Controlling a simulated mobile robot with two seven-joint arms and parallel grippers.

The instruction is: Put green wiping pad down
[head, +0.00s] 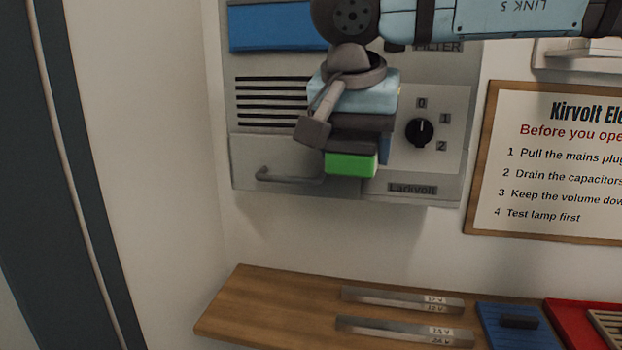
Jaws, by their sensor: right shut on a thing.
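The green wiping pad (350,164) is held in my right gripper (345,146), in front of a grey wall unit. The gripper is shut on it and hides its upper part. The pad is raised well above the wooden shelf (262,295) and does not touch it. My right arm comes in from the upper right. My left gripper is not in view.
The grey wall unit has a dial (419,132), a handle (288,177) and a blue panel (277,27). Two metal strips (392,300), a blue item (516,328) and a red item (584,319) lie on the shelf. Its left end is bare. A framed notice (552,165) hangs at right.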

